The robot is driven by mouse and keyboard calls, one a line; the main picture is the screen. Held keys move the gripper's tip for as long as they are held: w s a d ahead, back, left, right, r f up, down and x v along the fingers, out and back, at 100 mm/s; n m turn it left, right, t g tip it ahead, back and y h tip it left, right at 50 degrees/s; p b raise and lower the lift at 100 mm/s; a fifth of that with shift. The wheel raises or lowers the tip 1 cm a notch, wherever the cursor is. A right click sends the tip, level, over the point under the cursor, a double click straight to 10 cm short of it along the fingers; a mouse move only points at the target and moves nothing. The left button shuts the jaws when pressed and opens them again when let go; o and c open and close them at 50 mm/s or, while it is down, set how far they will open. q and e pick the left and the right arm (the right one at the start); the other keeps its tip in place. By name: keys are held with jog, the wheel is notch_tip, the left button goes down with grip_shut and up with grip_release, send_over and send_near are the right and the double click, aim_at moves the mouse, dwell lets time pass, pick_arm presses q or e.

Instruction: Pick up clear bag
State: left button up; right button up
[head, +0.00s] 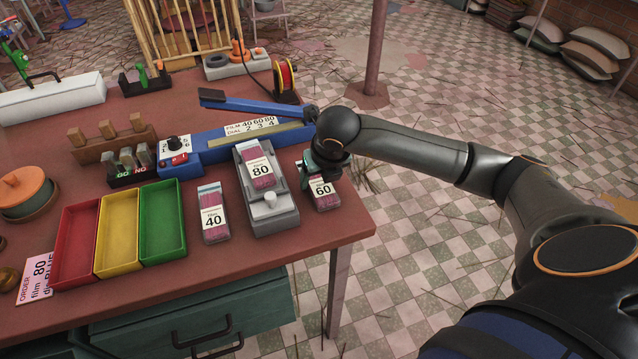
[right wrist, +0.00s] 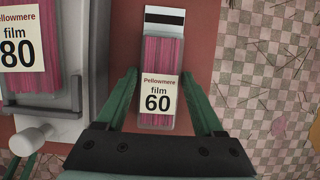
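A clear bag of pink sticks labelled "film 60" (head: 325,198) lies near the right edge of the red-brown table (head: 345,222). In the right wrist view this bag (right wrist: 160,58) has a black-striped white top. My right gripper (head: 318,168) is over the bag, its green fingers apart on either side of it, with gaps visible in the wrist view (right wrist: 162,82). It holds nothing. The gripper covers part of the bag in the head view. A similar bag labelled 80 (head: 260,168) sits on a grey holder, and one labelled 40 (head: 211,218) lies further left. My left gripper is out of view.
The grey holder (head: 282,216) with a knob stands just left of the 60 bag. A blue sealer (head: 225,145) with a raised arm lies behind. Red, yellow and green trays (head: 160,218) are to the left. The table's right edge is close by.

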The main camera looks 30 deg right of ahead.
aim_at(319, 182)
jog(key=c, duration=0.9)
jog(key=shift+r, duration=0.15)
jog(key=shift+c, duration=0.2)
jog(key=shift+r, duration=0.25)
notch_tip(319, 182, up, 2)
jog(key=shift+r, duration=0.1)
jog(key=s+r, duration=0.1)
jog(key=s+a+r, duration=0.1)
jog(key=r, duration=0.1)
jog(key=s+r, duration=0.2)
jog(key=shift+a+r, duration=0.25)
jog(key=shift+a, duration=0.15)
jog(key=s+a+r, duration=0.4)
jog(key=s, duration=0.5)
jog(key=shift+r, duration=0.25)
